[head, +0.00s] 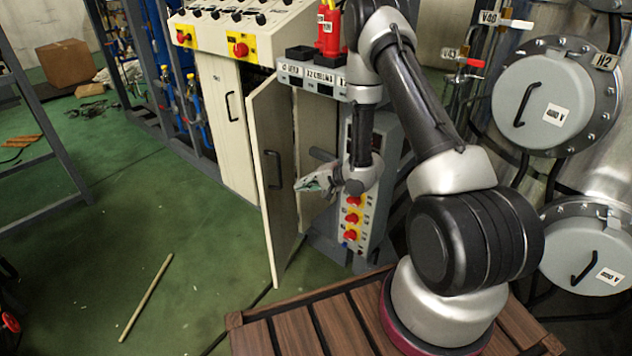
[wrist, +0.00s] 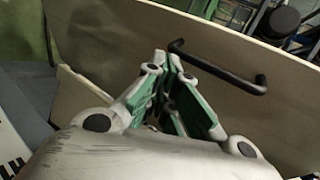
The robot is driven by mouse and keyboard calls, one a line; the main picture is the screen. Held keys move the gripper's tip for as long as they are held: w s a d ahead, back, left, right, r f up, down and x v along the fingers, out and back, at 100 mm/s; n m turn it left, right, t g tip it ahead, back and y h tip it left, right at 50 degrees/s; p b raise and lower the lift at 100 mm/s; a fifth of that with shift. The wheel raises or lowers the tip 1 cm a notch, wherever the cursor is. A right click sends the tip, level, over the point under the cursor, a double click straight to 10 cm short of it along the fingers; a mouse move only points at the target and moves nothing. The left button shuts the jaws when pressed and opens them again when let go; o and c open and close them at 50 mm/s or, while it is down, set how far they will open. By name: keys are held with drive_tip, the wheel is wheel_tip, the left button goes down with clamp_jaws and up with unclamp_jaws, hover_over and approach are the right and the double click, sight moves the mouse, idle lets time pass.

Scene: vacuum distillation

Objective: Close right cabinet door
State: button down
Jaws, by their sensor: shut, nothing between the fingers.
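The right cabinet door (head: 285,215) is a beige panel standing ajar, swung out from the cabinet front. Its black bar handle (head: 273,170) is near its left edge. My gripper (head: 303,184) is in front of the handle side of the door, to the right of the handle. The wrist view shows the door panel (wrist: 110,50) across the picture and the handle (wrist: 218,68) just beyond and right of the fingertips. My gripper (wrist: 168,62) with green pads is shut and empty there. I cannot tell whether it touches the door.
The left cabinet door (head: 228,110) with its own handle looks closed. A control box (head: 365,200) with red knobs stands right of the open door. A stick (head: 146,298) lies on the green floor.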

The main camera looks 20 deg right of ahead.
drive_tip(key=shift+w+a+f, duration=0.2)
drive_tip(key=shift+w+a, duration=1.4)
drive_tip(key=shift+a, duration=0.05)
drive_tip(key=shift+a, duration=0.1)
